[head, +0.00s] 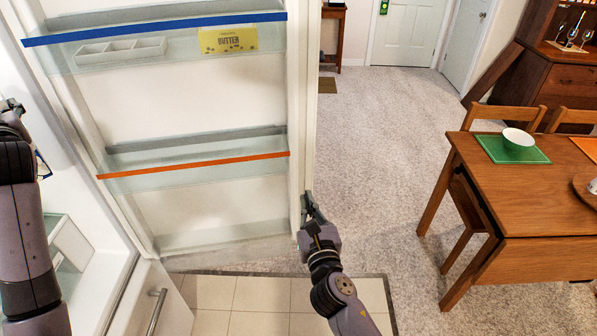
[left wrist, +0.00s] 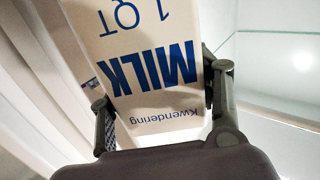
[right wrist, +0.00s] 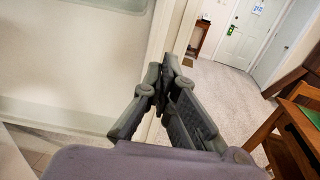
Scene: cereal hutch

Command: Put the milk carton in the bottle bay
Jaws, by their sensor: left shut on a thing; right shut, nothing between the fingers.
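The milk carton (left wrist: 150,30) is white with blue lettering and shows upside down in the left wrist view. My left gripper (left wrist: 155,90) is shut on it, a finger on each side. In the head view the left arm comes in at the left edge, and the carton is mostly hidden. The open fridge door carries an upper shelf with a blue strip (head: 150,29) and a lower shelf with an orange strip (head: 195,165). The lower shelf looks empty; no label marks the bottle bay. My right gripper (head: 308,203) is shut and empty at the door's right edge; contact is unclear.
A yellow butter box (head: 228,40) and a white divided tray (head: 121,50) sit on the upper door shelf. The fridge interior is at the left. A wooden table (head: 545,210) with a bowl on a green mat stands right. Carpet between is clear.

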